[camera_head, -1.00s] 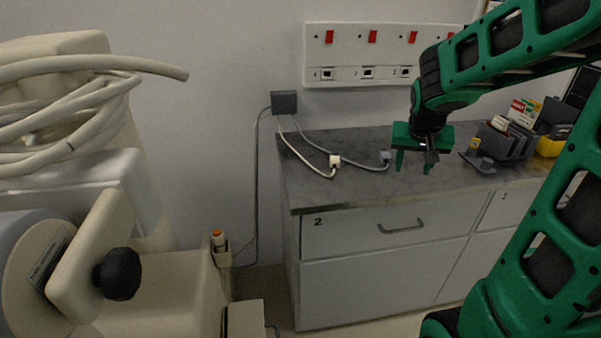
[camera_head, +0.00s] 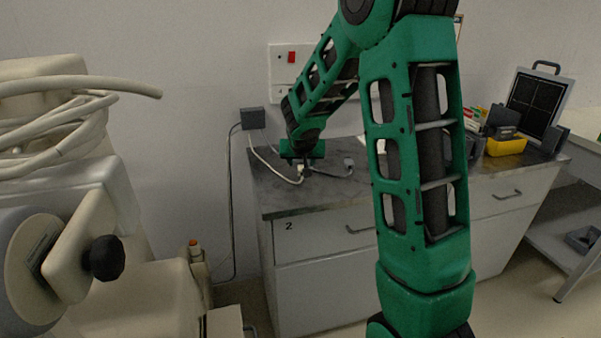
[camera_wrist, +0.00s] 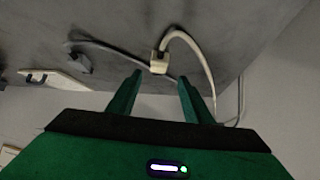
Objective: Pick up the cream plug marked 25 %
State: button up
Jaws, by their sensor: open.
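The cream plug (camera_wrist: 158,63) lies on the grey counter, with its cream cable curving away to the right in the wrist view. In the head view the plug (camera_head: 302,172) shows small, just under my gripper (camera_head: 303,165). In the wrist view my gripper (camera_wrist: 160,88) is open, with its two green fingers apart. The plug appears beyond the fingertips and between their lines, and nothing is held. I cannot read any 25 % mark on the plug.
A grey plug (camera_wrist: 79,62) on a grey cable lies left of the cream one in the wrist view. A dark grey wall box (camera_head: 252,118) feeds the cables. The counter (camera_head: 275,198) is bare near its front edge. A yellow bin (camera_head: 506,146) stands far right.

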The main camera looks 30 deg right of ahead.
aim_at(302, 167)
jog(key=shift+s+x, duration=0.25)
jog(key=shift+x, duration=2.4)
jog(key=shift+f, duration=0.2)
jog(key=c, duration=1.2)
